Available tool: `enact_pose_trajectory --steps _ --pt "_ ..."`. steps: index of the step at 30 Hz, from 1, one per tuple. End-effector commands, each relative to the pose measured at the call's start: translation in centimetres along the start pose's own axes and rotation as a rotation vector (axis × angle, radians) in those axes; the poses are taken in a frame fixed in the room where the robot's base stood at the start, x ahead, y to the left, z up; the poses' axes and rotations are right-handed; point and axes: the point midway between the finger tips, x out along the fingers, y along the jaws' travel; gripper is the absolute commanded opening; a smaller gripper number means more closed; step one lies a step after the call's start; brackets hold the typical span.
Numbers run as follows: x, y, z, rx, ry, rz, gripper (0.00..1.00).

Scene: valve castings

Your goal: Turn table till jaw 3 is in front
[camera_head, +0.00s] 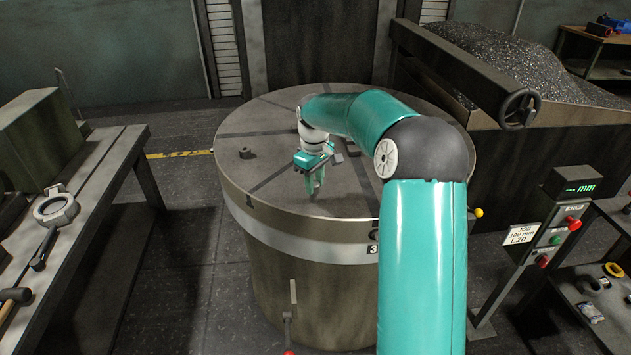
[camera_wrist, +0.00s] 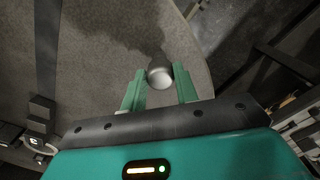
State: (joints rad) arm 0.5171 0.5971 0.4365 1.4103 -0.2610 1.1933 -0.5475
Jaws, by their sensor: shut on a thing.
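The round table (camera_head: 290,205) stands in front of me, with dark slots across its grey top. Small dark jaw blocks (camera_head: 245,152) sit on the top, and more show in the wrist view (camera_wrist: 42,108). My gripper (camera_head: 315,190) points down over the front of the table top. In the wrist view its green fingers (camera_wrist: 160,88) are shut on a round metal peg (camera_wrist: 160,73).
A lever (camera_head: 292,300) stands before the table. A workbench (camera_head: 100,190) with a ring and hammers is at left. A handwheel (camera_head: 520,108) and chip bin (camera_head: 500,60) are at back right. A control post (camera_head: 540,235) with a "JOB 100 mm L20" card stands right.

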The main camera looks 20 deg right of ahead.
Motion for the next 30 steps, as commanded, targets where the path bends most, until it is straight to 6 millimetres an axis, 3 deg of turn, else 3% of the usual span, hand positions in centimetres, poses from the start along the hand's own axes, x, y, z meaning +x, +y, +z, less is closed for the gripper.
enact_pose_trajectory --steps 4,5,8,20,30 --pt "0.5 -0.2 0.1 -0.001 -0.006 -0.008 0.00" --pt "0.5 -0.2 0.1 -0.002 -0.006 -0.007 0.36" --pt "0.4 -0.1 0.0 -0.002 -0.003 -0.005 0.52" --pt "-0.8 -0.1 -0.1 -0.002 0.002 0.000 0.52" --pt "-7.6 -0.1 -0.1 -0.002 0.004 0.002 0.52"
